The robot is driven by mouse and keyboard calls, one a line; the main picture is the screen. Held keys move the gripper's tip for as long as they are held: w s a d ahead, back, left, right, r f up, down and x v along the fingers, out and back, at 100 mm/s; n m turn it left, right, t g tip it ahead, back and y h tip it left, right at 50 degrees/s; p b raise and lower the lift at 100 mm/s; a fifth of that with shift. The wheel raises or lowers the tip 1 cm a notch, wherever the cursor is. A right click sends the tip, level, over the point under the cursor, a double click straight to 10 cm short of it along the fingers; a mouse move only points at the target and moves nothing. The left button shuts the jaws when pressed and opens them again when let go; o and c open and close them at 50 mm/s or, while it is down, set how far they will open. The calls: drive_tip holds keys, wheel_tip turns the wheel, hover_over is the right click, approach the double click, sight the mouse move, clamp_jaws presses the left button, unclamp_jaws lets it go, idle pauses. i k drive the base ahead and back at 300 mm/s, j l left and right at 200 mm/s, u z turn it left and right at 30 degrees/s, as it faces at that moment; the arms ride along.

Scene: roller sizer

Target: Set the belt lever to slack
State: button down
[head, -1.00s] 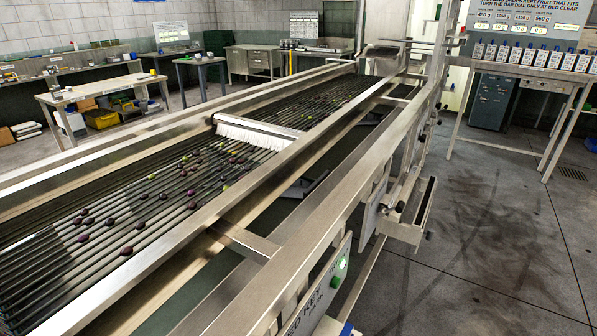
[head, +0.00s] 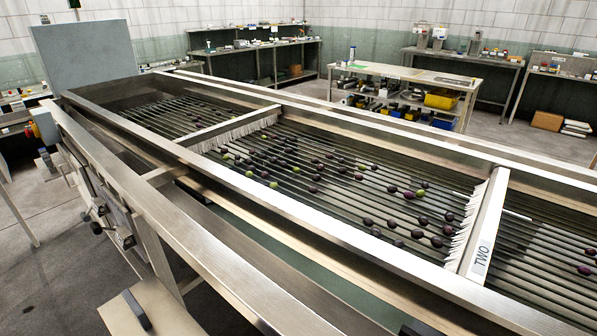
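I cannot pick out the belt lever for certain in the head view. The roller sizer (head: 225,205) fills most of the view, with a steel frame and long dark rollers. Along its left outer side are small fittings, including a dark round knob (head: 96,228) and a red, yellow and blue part (head: 33,131). They are too small to tell whether one is the lever or how it is set. My gripper is not in view.
Dark and green fruit (head: 330,165) lies on the rollers between white brush bars. A plate marked TWO (head: 482,257) is at the right. A pale panel with a dark handle (head: 137,309) juts out at the lower left. Benches line the back wall. Floor shows at the left.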

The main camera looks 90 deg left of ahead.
sight(85, 215)
drive_tip(key=u, duration=3.7)
drive_tip(key=i+j+z, duration=0.1)
drive_tip(key=i+j, duration=0.8)
drive_tip(key=j, duration=0.15)
drive_tip(key=i+j+z, duration=0.15)
drive_tip(key=i+j, duration=0.25)
drive_tip(key=j, duration=0.15)
